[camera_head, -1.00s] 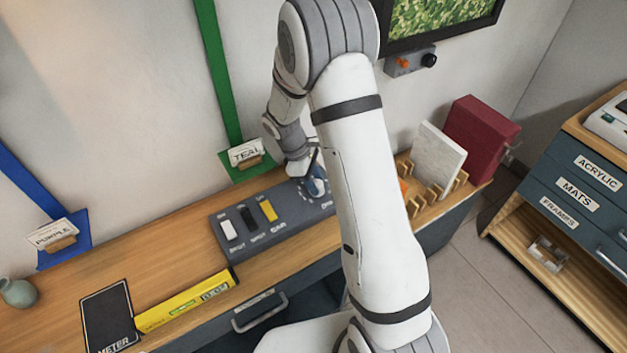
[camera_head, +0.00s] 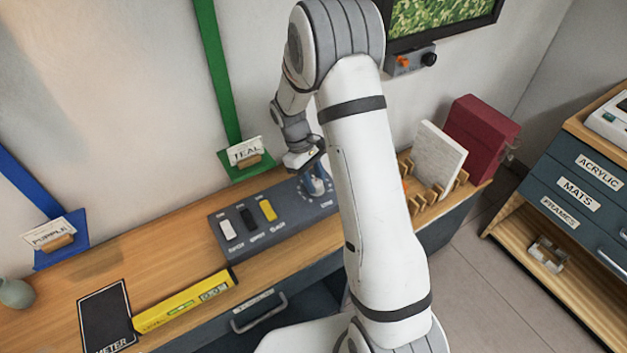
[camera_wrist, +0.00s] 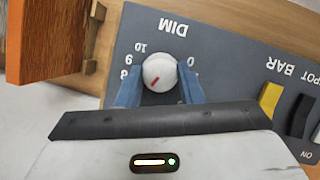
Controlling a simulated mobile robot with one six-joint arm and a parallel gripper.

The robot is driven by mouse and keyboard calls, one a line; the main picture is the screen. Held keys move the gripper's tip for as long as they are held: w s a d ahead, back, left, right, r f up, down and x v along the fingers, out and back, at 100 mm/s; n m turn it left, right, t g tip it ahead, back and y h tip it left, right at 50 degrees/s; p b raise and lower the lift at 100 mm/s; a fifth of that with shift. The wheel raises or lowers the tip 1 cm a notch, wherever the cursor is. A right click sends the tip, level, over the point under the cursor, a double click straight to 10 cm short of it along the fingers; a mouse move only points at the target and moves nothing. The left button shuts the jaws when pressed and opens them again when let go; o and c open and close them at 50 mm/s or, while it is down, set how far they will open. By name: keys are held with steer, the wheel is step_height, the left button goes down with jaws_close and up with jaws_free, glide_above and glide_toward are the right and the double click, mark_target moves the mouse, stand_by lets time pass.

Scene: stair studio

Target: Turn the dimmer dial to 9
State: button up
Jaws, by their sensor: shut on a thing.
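The dimmer dial (camera_wrist: 160,66) is a round pale knob with a red pointer line, under the letters DIM on a grey control panel (camera_wrist: 226,60). In the wrist view the blue fingers of my gripper (camera_wrist: 159,80) stand on both sides of the dial, shut on it. The red line slants toward the lower left, below the visible 8. The 9 and 10 show higher on the left, and the 0 on the right. Numbers lower on the left are hidden by a finger.
Yellow (camera_head: 268,210), black (camera_head: 248,218) and white (camera_head: 228,230) switches sit on the panel beside the dial. A wooden rack (camera_head: 432,193) stands to the right. A yellow level (camera_head: 185,300) and a dark METER board (camera_head: 105,317) lie on the bench at left.

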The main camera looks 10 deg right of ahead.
steer(key=m, duration=0.2)
steer(key=m+y, duration=0.1)
steer(key=m, duration=0.1)
steer(key=shift+d+f+m+g+y+b, duration=0.1)
steer(key=shift+d+m+g+y+b, duration=0.05)
steer(key=shift+m+g+y+b, duration=0.2)
steer(key=m+y, duration=0.1)
steer(key=m, duration=0.2)
steer(key=shift+d+m+y+b, duration=0.1)
steer(key=shift+m+y+b, duration=0.15)
steer(key=shift+m+b, duration=0.1)
steer(key=m, duration=0.2)
steer(key=m+y, duration=0.1)
steer(key=m, duration=0.1)
steer(key=shift+s+d+y+b, duration=0.1)
steer(key=shift+y+b, duration=0.2)
steer(key=shift+b, duration=0.05)
steer(key=shift+m+t+y, duration=0.45)
steer(key=shift+m+y, duration=0.05)
steer(key=shift+m, duration=1.6)
steer(key=o, duration=1)
steer(key=shift+c, duration=0.2)
